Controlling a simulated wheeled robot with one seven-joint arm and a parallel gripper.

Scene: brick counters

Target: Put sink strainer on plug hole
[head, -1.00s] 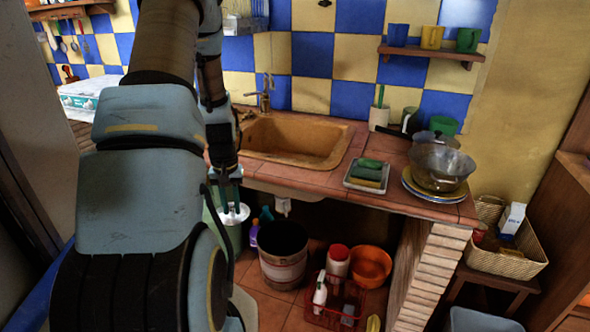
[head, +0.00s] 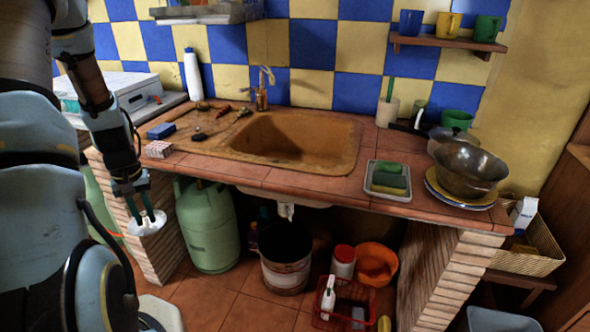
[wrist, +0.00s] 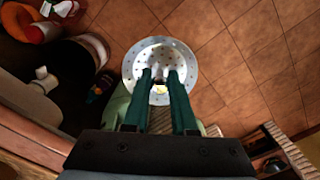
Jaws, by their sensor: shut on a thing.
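My gripper (head: 141,205) is at the left in the head view, in front of the counter's brick side and below the counter top. It is shut on the sink strainer (head: 147,223), a small pale metal disc. In the wrist view the strainer (wrist: 138,58) shows as a round perforated dish between my two green fingertips (wrist: 160,84), above the floor. The orange-brown sink (head: 290,143) is set in the tiled counter, up and to the right of my gripper. Its plug hole is not clearly visible.
A green gas cylinder (head: 208,225) and a bucket (head: 285,262) stand under the counter. A blue box (head: 161,131) and tools lie left of the basin. A sponge dish (head: 387,181) and a metal bowl (head: 469,172) sit on the right.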

